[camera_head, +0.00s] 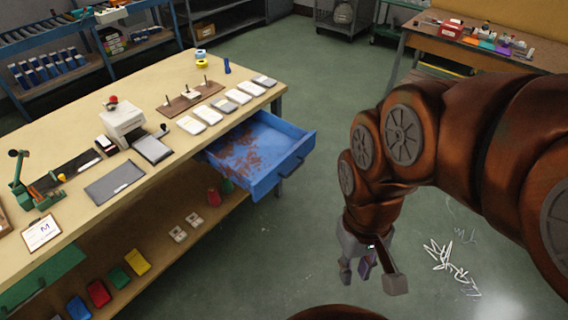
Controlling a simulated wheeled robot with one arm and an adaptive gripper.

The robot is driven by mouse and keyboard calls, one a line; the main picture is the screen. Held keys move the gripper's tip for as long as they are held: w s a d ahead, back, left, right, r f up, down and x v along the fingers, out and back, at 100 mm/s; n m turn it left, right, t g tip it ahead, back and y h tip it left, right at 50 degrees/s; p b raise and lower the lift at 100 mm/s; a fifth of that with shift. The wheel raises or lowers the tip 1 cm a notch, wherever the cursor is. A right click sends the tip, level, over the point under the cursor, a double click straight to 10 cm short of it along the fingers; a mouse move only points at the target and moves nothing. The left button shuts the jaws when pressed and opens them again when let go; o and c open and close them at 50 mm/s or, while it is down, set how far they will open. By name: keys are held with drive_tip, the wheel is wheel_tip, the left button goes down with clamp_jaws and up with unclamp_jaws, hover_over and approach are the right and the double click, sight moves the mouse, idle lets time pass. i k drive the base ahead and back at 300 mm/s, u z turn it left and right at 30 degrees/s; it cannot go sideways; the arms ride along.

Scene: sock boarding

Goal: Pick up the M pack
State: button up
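A white card marked with an M (42,232) lies at the near left end of the wooden workbench (70,130). Several flat white and grey packs (207,115) lie in a row along the bench's right side. Their labels are too small to read, so I cannot tell which is the M pack. My gripper (371,279) hangs over the open floor, right of the bench and well apart from the packs. Its fingers are spread, with no pack seen between them.
An open blue drawer (290,160) juts from the bench between the packs and my arm. A white press (122,122), a grey mat (114,181) and a pegged wooden board (190,98) stand on the bench. Coloured boxes (98,293) sit on the lower shelf.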

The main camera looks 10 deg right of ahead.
sight(193, 95)
drive_tip(key=z, duration=0.05)
drive_tip(key=k, duration=0.35)
drive_tip(key=u, duration=1.35)
drive_tip(key=i, duration=1.05)
